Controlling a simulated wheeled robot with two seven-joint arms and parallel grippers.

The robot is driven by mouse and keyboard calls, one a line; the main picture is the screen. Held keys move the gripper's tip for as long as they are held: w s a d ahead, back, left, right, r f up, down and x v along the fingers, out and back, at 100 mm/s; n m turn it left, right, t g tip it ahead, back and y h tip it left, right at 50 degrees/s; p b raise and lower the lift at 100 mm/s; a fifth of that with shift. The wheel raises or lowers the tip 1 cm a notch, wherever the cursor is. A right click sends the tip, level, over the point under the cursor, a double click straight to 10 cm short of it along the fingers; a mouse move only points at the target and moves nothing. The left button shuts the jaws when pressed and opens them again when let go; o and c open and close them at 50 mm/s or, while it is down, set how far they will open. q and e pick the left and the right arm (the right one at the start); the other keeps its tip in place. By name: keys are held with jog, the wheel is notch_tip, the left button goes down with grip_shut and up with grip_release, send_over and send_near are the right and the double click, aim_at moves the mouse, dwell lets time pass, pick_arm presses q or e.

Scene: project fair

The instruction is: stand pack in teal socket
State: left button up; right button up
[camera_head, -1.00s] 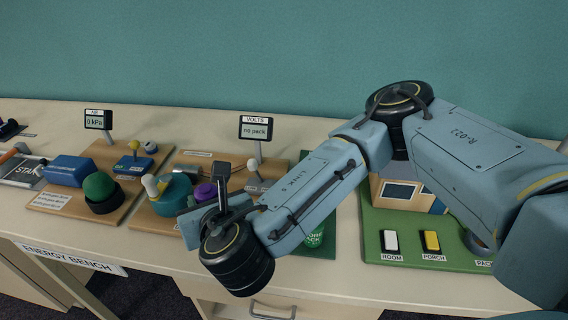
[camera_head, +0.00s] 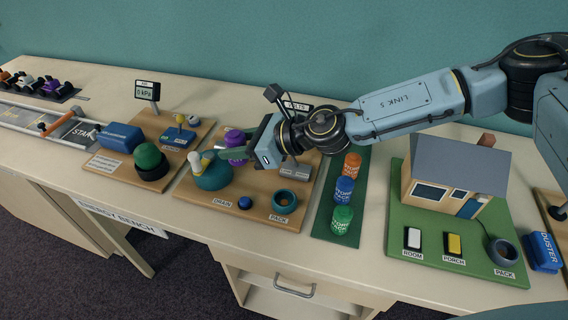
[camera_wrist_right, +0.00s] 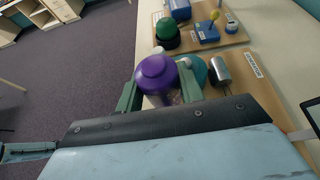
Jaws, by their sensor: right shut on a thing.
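My right gripper (camera_head: 248,152) is shut on a purple pack (camera_head: 235,138), above the wooden board behind the teal crank wheel. In the right wrist view the purple pack (camera_wrist_right: 158,75) stands between the two green fingers, its rounded top facing the camera; its lower part is mostly hidden. The teal socket (camera_head: 285,199) is a ring with a dark, empty opening, by the PACK label on the front right of the board. The pack is apart from it, to the upper left. My left gripper is out of view.
The teal crank wheel (camera_head: 212,175) with a cream handle and a blue button (camera_head: 245,202) are on the same board. Orange (camera_head: 352,165), blue (camera_head: 344,189) and green (camera_head: 342,219) packs stand right. A grey socket (camera_head: 503,251) is on the house board.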

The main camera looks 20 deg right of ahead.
jog(key=shift+s+d+f+n+g+y+b, duration=0.4)
jog(key=shift+s+d+f+n+g, duration=0.3)
jog(key=shift+d+f, duration=1)
jog(key=shift+s+d+f+n+g+y+b, duration=0.25)
jog(key=shift+s+d+f+n+g+b, duration=0.3)
jog(key=shift+d+f, duration=1.1)
jog(key=shift+s+d+f+n+g+y+b, duration=0.35)
jog(key=shift+s+d+f+n+g, duration=0.4)
jog(key=shift+f, duration=1.7)
jog(key=shift+s+d+f, duration=0.1)
jog(key=shift+d, duration=0.05)
jog(key=shift+s+f, duration=0.1)
jog(key=shift+f, duration=0.05)
jog(key=shift+d+f, duration=0.1)
jog(key=shift+d, duration=0.1)
jog(key=shift+r, duration=0.25)
jog(key=shift+b, duration=0.35)
jog(key=shift+f+b, duration=0.6)
jog(key=shift+b, duration=0.05)
jog(key=o, duration=0.7)
